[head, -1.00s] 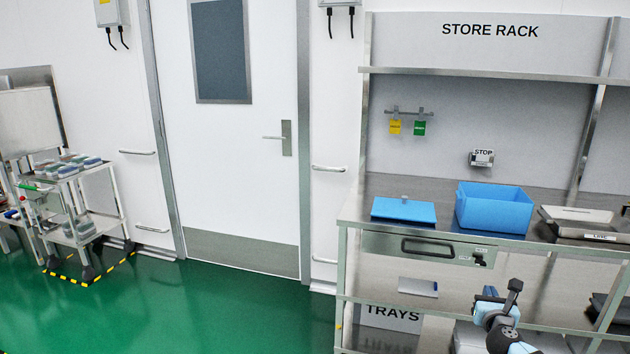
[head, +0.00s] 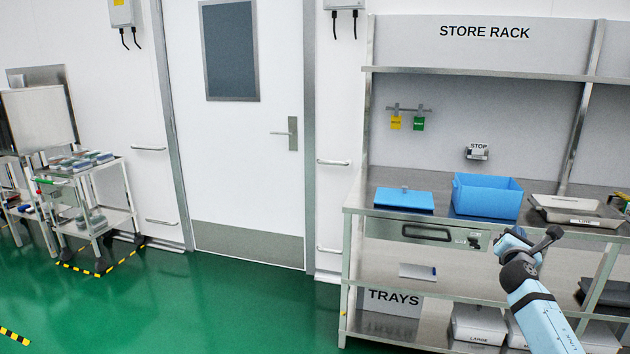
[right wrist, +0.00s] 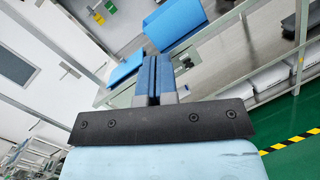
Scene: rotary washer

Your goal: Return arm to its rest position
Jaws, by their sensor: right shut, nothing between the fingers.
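My right arm reaches in from the lower right in the head view. Its gripper (head: 512,238) is in front of the store rack, just below the worktop's front edge in the picture. In the right wrist view the two blue fingers of the right gripper (right wrist: 156,62) lie side by side, shut with nothing between them. My left gripper is in no view.
The store rack's worktop (head: 455,222) holds a blue lid (head: 404,199), a blue bin (head: 487,196) and a grey tray (head: 575,210). A drawer (head: 426,233) sits beneath. A trolley (head: 92,200) stands left. Green floor (head: 210,300) is open before the door (head: 245,150).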

